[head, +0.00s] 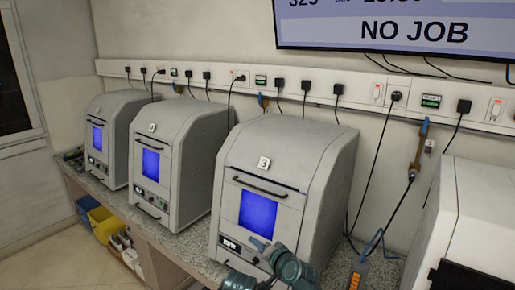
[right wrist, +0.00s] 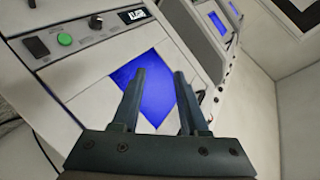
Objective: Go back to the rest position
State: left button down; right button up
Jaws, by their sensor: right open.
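My right gripper (head: 262,246) shows at the bottom middle of the head view, in front of the lower front of the grey machine marked 3 (head: 290,160). In the right wrist view its two fingers (right wrist: 160,72) stand apart with nothing between them. Behind them are a white machine front (right wrist: 80,80) and its lit blue window (right wrist: 143,88). I cannot tell whether the fingers touch the machine. My left gripper is not in view.
Two more grey machines, one marked 2 (head: 178,155) and one farther left (head: 112,135), stand on the speckled bench (head: 185,245). Yellow (head: 103,225) and blue (head: 88,205) bins sit below. A pale machine (head: 465,215) stands at right. Cables hang along the wall.

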jog(key=s+d+f+n+g+h, duration=0.6)
jog(key=s+d+f+g, duration=0.5)
jog(key=s+d+f, duration=0.4)
jog(key=s+a+r+n+g+h, duration=0.1)
jog(key=s+a+n, duration=0.2)
jog(key=s+a, duration=0.4)
jog(key=a, duration=0.2)
jog(key=shift+a+r+n+h, duration=0.2)
jog(key=shift+a+n+h, duration=0.1)
jog(key=shift+a+n, duration=0.1)
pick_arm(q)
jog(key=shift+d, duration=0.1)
pick_arm(e)
jog(key=shift+d, duration=0.1)
